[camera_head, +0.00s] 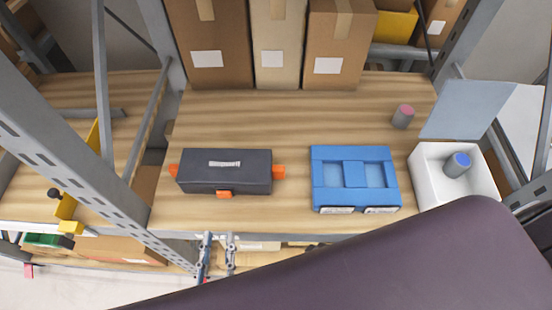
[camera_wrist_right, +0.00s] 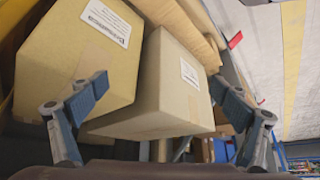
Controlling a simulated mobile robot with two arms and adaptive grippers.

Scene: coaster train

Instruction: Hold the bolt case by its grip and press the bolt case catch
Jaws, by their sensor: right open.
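The dark bolt case (camera_head: 200,183) lies on the wooden shelf, left of the blue case. It has orange pieces at both ends and an orange catch (camera_head: 224,193) low on its front side. A pale marking shows on its top; I cannot clearly make out the grip. My right gripper (camera_wrist_right: 160,83) is open in the right wrist view, in front of cardboard boxes. The bolt case is not visible there.
A blue case (camera_head: 368,174), a white box (camera_head: 430,175) holding a blue-topped cylinder (camera_head: 457,164), and a pink-topped cylinder (camera_head: 403,116) stand to the right. Cardboard boxes (camera_head: 205,65) line the back. A metal post (camera_head: 90,150) rises on the left. A dark shape covers the lower right.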

